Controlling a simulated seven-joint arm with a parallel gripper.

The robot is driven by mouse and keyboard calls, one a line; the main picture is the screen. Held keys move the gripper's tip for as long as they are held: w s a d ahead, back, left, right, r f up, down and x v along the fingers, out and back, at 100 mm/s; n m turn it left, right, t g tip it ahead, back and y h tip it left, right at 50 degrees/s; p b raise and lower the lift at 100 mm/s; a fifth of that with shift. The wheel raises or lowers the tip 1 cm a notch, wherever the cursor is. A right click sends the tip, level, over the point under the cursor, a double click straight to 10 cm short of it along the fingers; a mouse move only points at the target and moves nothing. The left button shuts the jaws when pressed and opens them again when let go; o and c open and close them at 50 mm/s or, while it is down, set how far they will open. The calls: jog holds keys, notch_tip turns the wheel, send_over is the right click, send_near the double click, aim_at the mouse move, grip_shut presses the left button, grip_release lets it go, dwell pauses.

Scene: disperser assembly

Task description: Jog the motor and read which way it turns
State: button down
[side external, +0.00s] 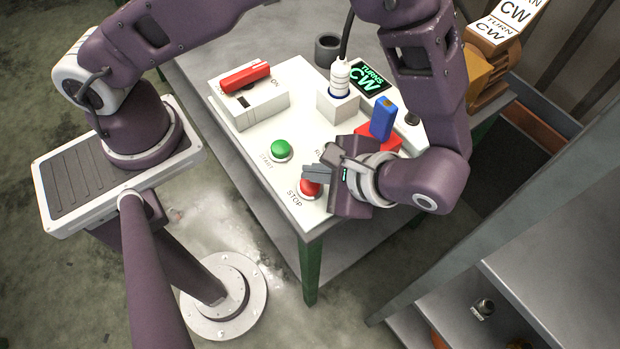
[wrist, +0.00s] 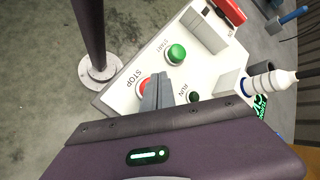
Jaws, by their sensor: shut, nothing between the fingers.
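My gripper (side external: 312,172) is shut and empty, with its fingertips at the red STOP button (side external: 311,188); I cannot tell whether they press it. In the wrist view the fingers (wrist: 158,88) partly cover the STOP button (wrist: 146,86). The green START button (side external: 281,150) stands clear, further back on the white panel (side external: 300,75). The RUN lamp (wrist: 194,97) looks dark green. A black display (side external: 368,78) reads "TURNS CW" in green. The orange motor (side external: 485,70) at the back right carries a white sign (side external: 505,20) reading "TURN CW". Its shaft is not clearly visible.
A switch box (side external: 250,108) with a red lever (side external: 245,77) beside the word ON stands at the panel's left. A white plug (side external: 341,78) sits in a block. A blue block (side external: 383,118) stands on a red part behind my gripper. A grey cup (side external: 327,50) stands at the back.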

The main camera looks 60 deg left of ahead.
jog(key=shift+r, duration=2.5)
jog(key=shift+r, duration=0.1)
notch_tip(320, 180, up, 5)
jog(key=n+h, duration=0.1)
jog(key=h, duration=0.1)
send_over(315, 186)
jog(key=w+a, duration=0.1)
jog(key=a, duration=0.1)
jog(key=a+r+n+t+h, duration=0.1)
jog(key=a+r+n+h, duration=0.1)
jog(key=a+r+h, duration=0.35)
jog(key=s+a+r+n+t+h, duration=0.1)
jog(key=s+a+r+n+t, duration=0.2)
jog(key=s+a+r+t, duration=0.3)
notch_tip(315, 186, up, 2)
jog(key=shift+s+r+n+t, duration=0.1)
jog(key=shift+s+n+t, duration=0.2)
jog(key=shift+s, duration=0.25)
